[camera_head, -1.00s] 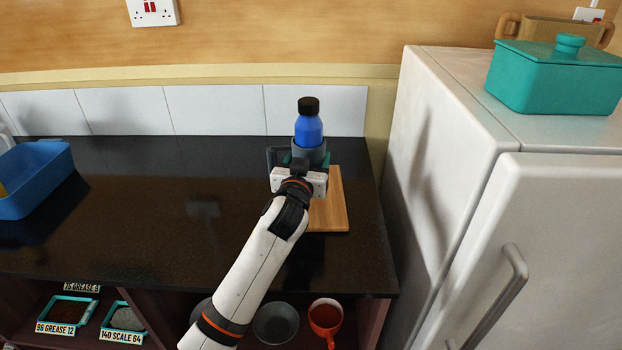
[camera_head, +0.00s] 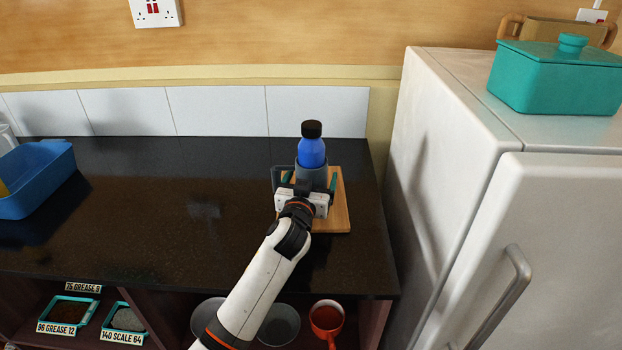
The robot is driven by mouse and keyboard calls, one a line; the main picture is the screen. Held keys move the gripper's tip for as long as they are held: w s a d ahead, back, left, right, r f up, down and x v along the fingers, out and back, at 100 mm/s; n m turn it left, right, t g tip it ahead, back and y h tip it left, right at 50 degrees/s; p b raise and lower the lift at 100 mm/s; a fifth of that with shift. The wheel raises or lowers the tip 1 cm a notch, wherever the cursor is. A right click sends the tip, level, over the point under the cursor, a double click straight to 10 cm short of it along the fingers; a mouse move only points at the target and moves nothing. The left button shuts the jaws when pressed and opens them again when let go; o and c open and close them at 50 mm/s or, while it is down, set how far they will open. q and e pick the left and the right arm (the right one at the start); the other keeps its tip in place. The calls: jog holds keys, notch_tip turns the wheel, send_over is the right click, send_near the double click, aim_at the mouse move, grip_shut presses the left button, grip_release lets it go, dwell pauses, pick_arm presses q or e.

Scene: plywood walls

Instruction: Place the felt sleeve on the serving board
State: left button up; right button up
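The felt sleeve (camera_head: 312,174) is a grey cup-like band around the lower part of a blue bottle (camera_head: 311,152) with a black cap. It stands upright on the back part of the wooden serving board (camera_head: 335,216), near the right end of the dark counter. My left gripper (camera_head: 309,180) is over the board, with one finger on each side of the sleeve. The fingers look spread, with small gaps to the sleeve. The gripper body hides the sleeve's base and part of the board. My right gripper is out of view.
A blue bin (camera_head: 38,180) sits at the counter's far left. The counter's middle (camera_head: 170,200) is clear. A white fridge (camera_head: 440,150) stands close on the right, with a teal lidded pot (camera_head: 555,78) on top.

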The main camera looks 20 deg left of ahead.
pick_arm(q)
jog(key=shift+r, duration=0.25)
jog(key=s, duration=0.7)
jog(key=s+d, duration=0.1)
jog(key=s, duration=0.2)
jog(key=shift+s+f+b, duration=0.2)
jog(key=shift+s+b, duration=0.1)
jog(key=shift+b, duration=0.1)
jog(key=shift+s+r, duration=0.1)
jog(key=shift+s, duration=0.55)
